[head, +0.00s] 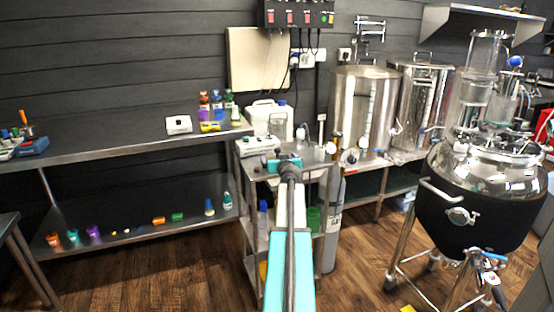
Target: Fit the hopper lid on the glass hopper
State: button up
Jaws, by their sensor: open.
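My gripper (285,163) is in the middle of the head view, at the end of my outstretched teal and grey arm. It is open, and I see nothing held in it. It is seen over the small steel bench with a pale device. Clear glass cylinders stand on the steel vessel at the right; the tall one (474,95) looks like the glass hopper. It is well to the right of my gripper. I cannot pick out the hopper lid for certain, and the hopper's top is too small to read clearly.
A steel bench (90,150) with small coloured bottles and a lower shelf runs along the left wall. Steel kettles (362,105) stand behind right. The black-jacketed vessel (470,215) on legs blocks the right. A grey gas cylinder (333,225) stands centre right. Wooden floor is open at lower left.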

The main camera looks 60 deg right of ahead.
aim_at(277, 149)
jog(key=shift+x, duration=1.5)
jog(key=shift+c, duration=0.6)
jog(key=c, duration=1.1)
jog(key=shift+o, duration=0.2)
jog(key=shift+r, duration=0.15)
jog(key=shift+r+p, duration=0.35)
jog(key=shift+r, duration=1.1)
jog(key=shift+s+a+r, duration=0.15)
jog(key=shift+a+r, duration=0.05)
jog(key=w+a+f+v, duration=0.1)
jog(key=v, duration=1.4)
jog(key=shift+s+a+f, duration=0.2)
jog(key=shift+a, duration=0.05)
jog(key=shift+w+a, duration=0.1)
